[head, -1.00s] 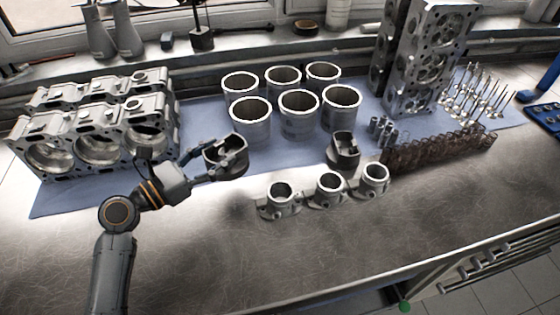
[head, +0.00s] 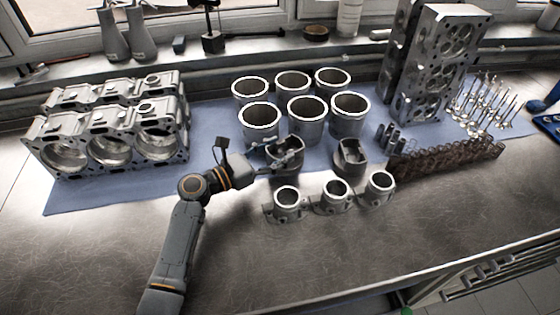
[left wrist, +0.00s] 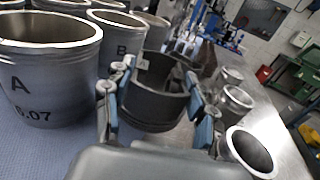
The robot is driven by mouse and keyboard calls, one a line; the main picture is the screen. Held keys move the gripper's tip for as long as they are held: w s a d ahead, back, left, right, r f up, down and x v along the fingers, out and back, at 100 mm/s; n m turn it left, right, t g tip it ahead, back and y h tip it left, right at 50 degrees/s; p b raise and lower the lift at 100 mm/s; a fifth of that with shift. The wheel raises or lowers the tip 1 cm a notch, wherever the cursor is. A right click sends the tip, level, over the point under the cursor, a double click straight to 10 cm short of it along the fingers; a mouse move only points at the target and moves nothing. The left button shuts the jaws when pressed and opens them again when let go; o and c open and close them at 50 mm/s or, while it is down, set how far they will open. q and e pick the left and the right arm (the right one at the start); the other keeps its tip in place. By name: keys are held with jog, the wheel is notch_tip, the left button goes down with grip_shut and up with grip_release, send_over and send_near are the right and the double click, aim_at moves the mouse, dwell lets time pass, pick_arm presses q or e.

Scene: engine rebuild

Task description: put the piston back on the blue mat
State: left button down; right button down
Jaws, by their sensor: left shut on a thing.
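My left gripper (head: 283,158) is shut on a dark grey piston (head: 287,148), which it holds upright over the front part of the blue mat (head: 95,193). In the left wrist view the piston (left wrist: 155,108) sits between the two fingers of the gripper (left wrist: 157,85). I cannot tell whether its underside touches the mat. A second piston (head: 351,156) stands on the mat just to the right of the held one, with a small gap. My right gripper is in neither view.
Several cylinder liners (head: 307,123) stand close behind the held piston. Several flanged cylinders (head: 334,198) stand in front along the mat's edge. Engine blocks (head: 110,145) are at left, valve springs (head: 445,160) and a tall cylinder head (head: 443,60) at right. The front bench is clear.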

pick_arm(q)
jog(key=shift+w+d+f, duration=0.15)
jog(key=shift+d+f, duration=0.05)
jog(key=shift+d, duration=0.05)
jog(key=f, duration=0.3)
jog(key=shift+w+d, duration=0.1)
jog(key=shift+d, duration=0.15)
jog(key=shift+f, duration=0.3)
jog(key=shift+f, duration=0.15)
jog(key=shift+c, duration=2.2)
grip_release()
